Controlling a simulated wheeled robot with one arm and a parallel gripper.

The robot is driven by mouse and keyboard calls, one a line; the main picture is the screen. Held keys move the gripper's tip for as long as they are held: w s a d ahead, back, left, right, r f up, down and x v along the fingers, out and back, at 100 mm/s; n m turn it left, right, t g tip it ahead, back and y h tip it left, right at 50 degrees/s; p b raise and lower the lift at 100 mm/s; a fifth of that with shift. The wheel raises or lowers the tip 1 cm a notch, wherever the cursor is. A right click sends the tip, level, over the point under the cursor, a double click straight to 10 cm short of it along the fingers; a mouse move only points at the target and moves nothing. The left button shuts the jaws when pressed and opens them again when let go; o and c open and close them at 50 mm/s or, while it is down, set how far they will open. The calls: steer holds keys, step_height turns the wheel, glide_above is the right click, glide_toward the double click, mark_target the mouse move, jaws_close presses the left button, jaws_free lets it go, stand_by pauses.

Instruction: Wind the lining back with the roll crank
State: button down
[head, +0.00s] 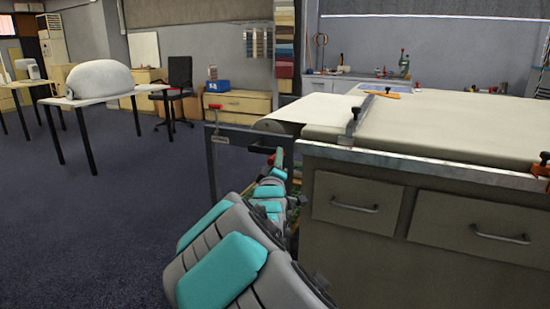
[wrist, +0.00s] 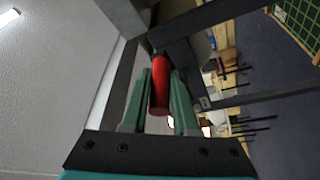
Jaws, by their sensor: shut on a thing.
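My gripper shows in the wrist view (wrist: 168,72) with its two green fingers closed around the red handle of the roll crank (wrist: 160,95). In the head view my gripper (head: 278,160) is small and reaches the end of the roll stand, partly hidden by my own arm; the crank is hard to make out there. The pale lining (head: 293,112) lies from the roll at the stand across to the end of the cloth table (head: 455,128).
A cabinet with drawers (head: 340,205) fills the right. A bar (head: 360,115) crosses the table top. Open floor (head: 110,215) lies to the left.

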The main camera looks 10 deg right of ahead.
steer(key=shift+r+n+p, duration=0.3)
steer(key=shift+r+n, duration=0.35)
steer(key=shift+n, duration=0.05)
steer(key=shift+g+y, duration=0.3)
steer(key=c, duration=0.7)
jaws_free()
